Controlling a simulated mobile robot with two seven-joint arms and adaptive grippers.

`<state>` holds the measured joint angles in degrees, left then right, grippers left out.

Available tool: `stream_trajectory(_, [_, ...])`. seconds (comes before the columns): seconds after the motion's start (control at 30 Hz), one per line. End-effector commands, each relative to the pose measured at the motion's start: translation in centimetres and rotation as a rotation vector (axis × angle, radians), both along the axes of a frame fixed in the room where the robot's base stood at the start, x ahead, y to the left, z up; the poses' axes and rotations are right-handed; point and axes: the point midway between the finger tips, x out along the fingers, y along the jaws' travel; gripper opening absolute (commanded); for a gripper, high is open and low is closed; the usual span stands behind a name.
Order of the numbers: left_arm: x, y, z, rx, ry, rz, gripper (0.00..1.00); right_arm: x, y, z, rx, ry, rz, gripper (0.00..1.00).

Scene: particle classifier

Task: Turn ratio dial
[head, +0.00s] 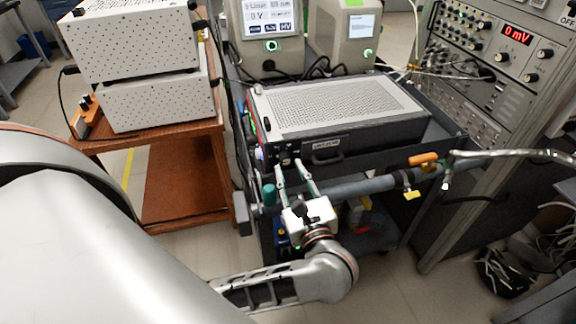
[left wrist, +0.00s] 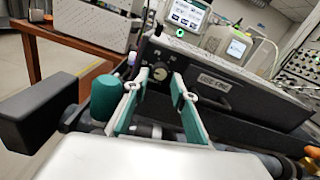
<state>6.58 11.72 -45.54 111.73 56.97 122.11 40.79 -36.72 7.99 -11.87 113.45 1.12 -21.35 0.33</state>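A black box unit with a perforated light-grey lid (head: 335,106) stands on the cart. A small round dial (left wrist: 160,72) with a pale mark sits on its dark front panel, left of a white label (left wrist: 215,83); in the head view the dial is small and partly hidden near the fingers. My left gripper (head: 289,165) points at the panel's left end, fingers apart. In the left wrist view my left gripper (left wrist: 160,80) has its two fingertips either side of the dial, with gaps visible; I cannot tell how far short of it they are. My right gripper is not in view.
A teal cylinder (left wrist: 107,97) stands close left of the fingers. The cart's grey handle bar (head: 370,184) runs below the panel, with an orange grip (head: 423,159) to the right. A wooden cart (head: 180,175) with white boxes stands left; an instrument rack (head: 495,65) stands right.

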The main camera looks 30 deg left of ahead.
Motion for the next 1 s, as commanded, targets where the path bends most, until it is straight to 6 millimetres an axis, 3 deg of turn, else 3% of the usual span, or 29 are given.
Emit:
stream_trajectory(0.2, [1.3, 1.6, 0.0, 0.001, -0.001, 0.000, 0.26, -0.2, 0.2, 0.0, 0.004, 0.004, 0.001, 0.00])
stream_trajectory(0.5, [1.4, 1.8, -0.1, 0.000, 0.001, 0.000, 0.26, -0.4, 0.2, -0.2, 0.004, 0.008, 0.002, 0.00])
stream_trajectory(0.6, [1.4, 1.8, -0.1, 0.001, 0.001, 0.000, 0.03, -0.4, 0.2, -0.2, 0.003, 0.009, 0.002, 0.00])
stream_trajectory(0.63, [1.4, 1.8, -0.1, 0.001, 0.001, 0.000, 0.00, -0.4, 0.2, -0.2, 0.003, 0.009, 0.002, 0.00])
stream_trajectory(1.0, [1.4, 1.7, 0.0, 0.023, 0.029, 0.001, 0.00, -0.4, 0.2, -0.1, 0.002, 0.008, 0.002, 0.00])
